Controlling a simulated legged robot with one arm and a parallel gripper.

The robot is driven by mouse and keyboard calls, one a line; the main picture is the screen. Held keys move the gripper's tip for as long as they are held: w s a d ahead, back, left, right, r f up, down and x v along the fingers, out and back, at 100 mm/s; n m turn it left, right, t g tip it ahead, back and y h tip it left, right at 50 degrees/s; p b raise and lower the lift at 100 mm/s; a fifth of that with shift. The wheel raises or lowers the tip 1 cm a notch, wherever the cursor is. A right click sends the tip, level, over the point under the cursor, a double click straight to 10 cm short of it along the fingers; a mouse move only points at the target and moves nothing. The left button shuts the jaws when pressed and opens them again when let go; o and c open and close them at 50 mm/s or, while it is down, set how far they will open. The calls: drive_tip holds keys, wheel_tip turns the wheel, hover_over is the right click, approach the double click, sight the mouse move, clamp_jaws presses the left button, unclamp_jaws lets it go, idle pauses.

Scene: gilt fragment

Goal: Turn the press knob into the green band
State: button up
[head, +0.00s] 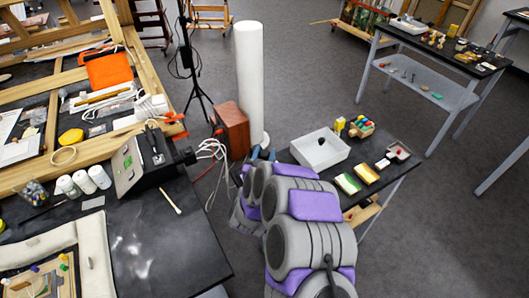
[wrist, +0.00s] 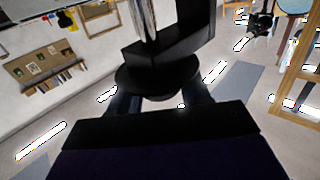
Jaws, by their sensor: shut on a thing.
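A black and grey box-like device (head: 145,163) with a small green patch on its front stands at the back edge of the dark left table. A dark round part (head: 187,156) sticks out on its right; I cannot tell if it is the press knob. My gripper (head: 263,154) is right of the device in the head view, apart from it in the picture, mostly hidden by my arm. In the wrist view my gripper (wrist: 160,103) is shut on a black round part (wrist: 155,80) below a black block and shiny metal. The green band cannot be made out clearly.
A white cylinder (head: 249,85) and a brown wooden box (head: 231,128) stand just beyond my gripper. White cables (head: 212,152) hang by the device. A white bin (head: 320,150) and small items sit on the right table. White bottles (head: 83,181) stand left of the device.

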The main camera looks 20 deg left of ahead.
drive_tip(key=m+h, duration=0.1)
drive_tip(key=h, duration=0.1)
drive_tip(key=m+h, duration=0.1)
drive_tip(key=h, duration=0.1)
drive_tip(key=shift+a+r+m, duration=0.15)
drive_tip(key=shift+a+m, duration=0.05)
drive_tip(key=shift+m, duration=0.1)
drive_tip(key=shift+m+h, duration=0.5)
drive_tip(key=shift+h, duration=0.3)
drive_tip(key=shift+r+g+h, duration=0.1)
drive_tip(key=shift+g+h, duration=0.2)
drive_tip(key=o, duration=0.9)
drive_tip(key=shift+d+f, duration=0.15)
drive_tip(key=shift+f, duration=0.05)
